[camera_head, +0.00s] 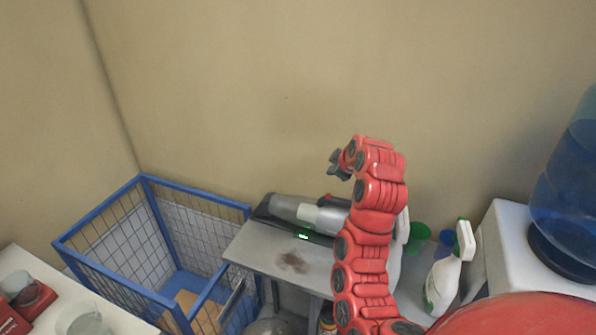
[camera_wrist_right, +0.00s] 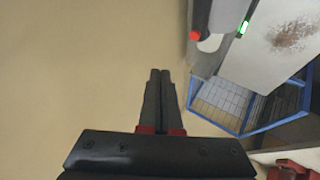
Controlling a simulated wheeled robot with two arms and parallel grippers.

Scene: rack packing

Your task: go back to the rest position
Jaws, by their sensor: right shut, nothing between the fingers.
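My right arm, red with dark joints, rises in the middle of the head view. My right gripper (camera_head: 338,165) is at its top, in front of the wall and above the table. In the right wrist view the two dark fingers of the right gripper (camera_wrist_right: 158,75) lie together, with nothing between them. My left gripper is not in view.
A grey table (camera_head: 262,248) holds a grey and white device with a green light (camera_head: 318,216). A blue wire crate (camera_head: 150,182) stands to its left. A spray bottle (camera_head: 443,282) and a water cooler (camera_head: 530,262) are at right. The wall (camera_head: 280,80) is close behind.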

